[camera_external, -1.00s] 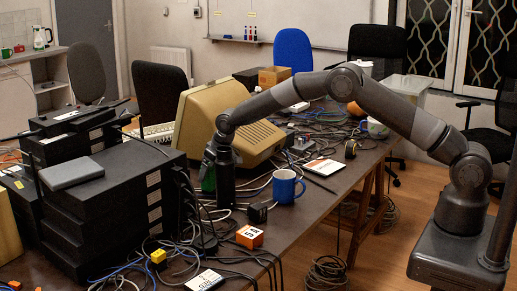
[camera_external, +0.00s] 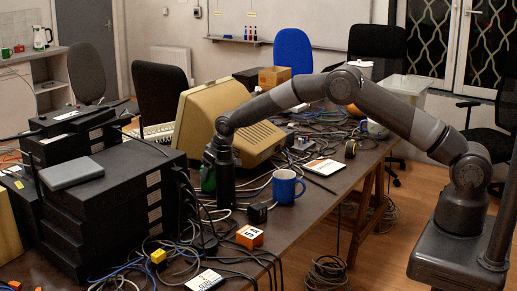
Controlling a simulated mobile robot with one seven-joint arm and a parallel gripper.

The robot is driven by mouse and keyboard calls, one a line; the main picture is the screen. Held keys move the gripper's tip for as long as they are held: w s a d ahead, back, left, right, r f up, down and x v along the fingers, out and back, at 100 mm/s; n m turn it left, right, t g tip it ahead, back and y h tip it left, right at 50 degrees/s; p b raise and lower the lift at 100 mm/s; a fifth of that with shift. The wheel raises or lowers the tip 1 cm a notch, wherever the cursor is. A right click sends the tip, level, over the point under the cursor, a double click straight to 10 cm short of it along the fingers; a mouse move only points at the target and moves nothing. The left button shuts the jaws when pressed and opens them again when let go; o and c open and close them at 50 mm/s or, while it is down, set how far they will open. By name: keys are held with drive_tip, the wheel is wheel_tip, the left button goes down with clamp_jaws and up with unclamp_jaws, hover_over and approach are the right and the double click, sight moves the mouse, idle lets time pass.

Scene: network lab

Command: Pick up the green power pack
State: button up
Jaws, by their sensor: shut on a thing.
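My gripper (camera_external: 225,203) points straight down at the near side of the dark table, between the black stacked units and the blue mug. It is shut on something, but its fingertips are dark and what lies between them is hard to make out. A green thing (camera_external: 208,179) shows just left of my gripper, partly hidden by it. It is the only green thing I see on this table, and I take it for the green power pack. Its full shape and whether it touches the table cannot be told.
A blue mug (camera_external: 287,187) and a black adapter (camera_external: 258,212) stand close on the right. Black stacked units (camera_external: 110,205) rise on the left, a beige monitor (camera_external: 250,140) behind. An orange block (camera_external: 250,237), a yellow block (camera_external: 158,256) and loose cables lie in front.

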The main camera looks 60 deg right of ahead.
drive_tip(key=shift+r, duration=0.1)
drive_tip(key=shift+c, duration=0.8)
drive_tip(key=shift+r, duration=0.1)
